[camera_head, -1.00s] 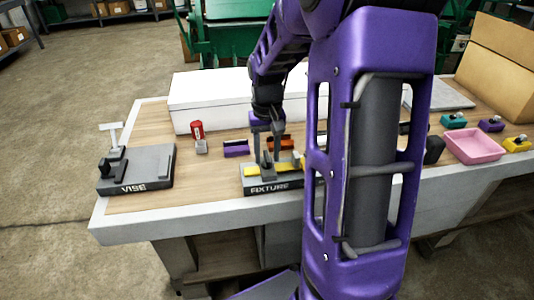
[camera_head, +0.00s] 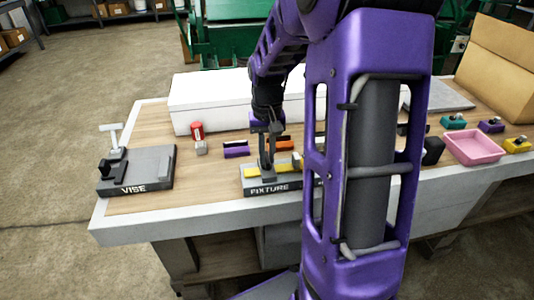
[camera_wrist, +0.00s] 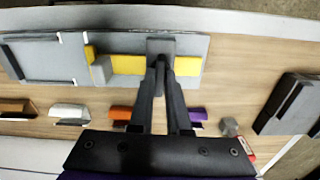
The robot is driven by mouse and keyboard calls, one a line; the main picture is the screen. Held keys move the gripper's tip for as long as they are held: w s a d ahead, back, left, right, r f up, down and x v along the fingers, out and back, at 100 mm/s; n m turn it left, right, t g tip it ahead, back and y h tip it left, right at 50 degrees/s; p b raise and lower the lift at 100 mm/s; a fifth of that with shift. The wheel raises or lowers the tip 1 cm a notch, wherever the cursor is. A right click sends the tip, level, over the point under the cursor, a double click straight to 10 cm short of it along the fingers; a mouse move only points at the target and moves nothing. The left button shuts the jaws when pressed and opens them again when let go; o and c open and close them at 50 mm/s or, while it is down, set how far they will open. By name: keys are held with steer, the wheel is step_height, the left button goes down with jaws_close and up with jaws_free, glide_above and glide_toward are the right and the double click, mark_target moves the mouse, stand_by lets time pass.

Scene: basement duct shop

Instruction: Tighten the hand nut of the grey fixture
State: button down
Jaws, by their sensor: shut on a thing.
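The grey fixture (camera_head: 270,188), labelled FIXTURE, sits near the front edge of the workbench. A yellow strip (camera_head: 284,172) lies across it, and also shows in the wrist view (camera_wrist: 128,65). My gripper (camera_head: 267,166) is over the fixture, its fingers pointing down and close together. In the wrist view my gripper (camera_wrist: 162,68) is shut on a small grey part, seemingly the hand nut (camera_wrist: 160,46), at the middle of the strip. The fingers hide much of the nut, so its turn and thread cannot be seen. My arm hides the fixture's right end.
A vise (camera_head: 135,172) stands at the left. A white box (camera_head: 215,98) is at the back. A pink tray (camera_head: 474,146) is at the right. Bare bench lies between vise and fixture.

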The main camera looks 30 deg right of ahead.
mark_target(267, 157)
steer(key=m, duration=0.4)
steer(key=shift+r+m+p, duration=0.1)
steer(key=shift+m+p, duration=0.2)
steer(key=shift+p, duration=0.1)
steer(key=m+p, duration=0.1)
steer(key=m, duration=0.3)
steer(key=shift+m, duration=0.3)
steer(key=m+p, duration=0.2)
steer(key=m, duration=0.1)
steer(key=shift+r+m, duration=0.1)
steer(key=shift+m, duration=0.2)
steer(key=shift+m+p, duration=1.15)
steer(key=shift+m, duration=1.05)
steer(key=c, duration=0.9)
jaws_free()
step_height(267, 157, up, 17)
steer(key=shift+r+p, duration=0.1)
steer(key=shift+p, duration=1.05)
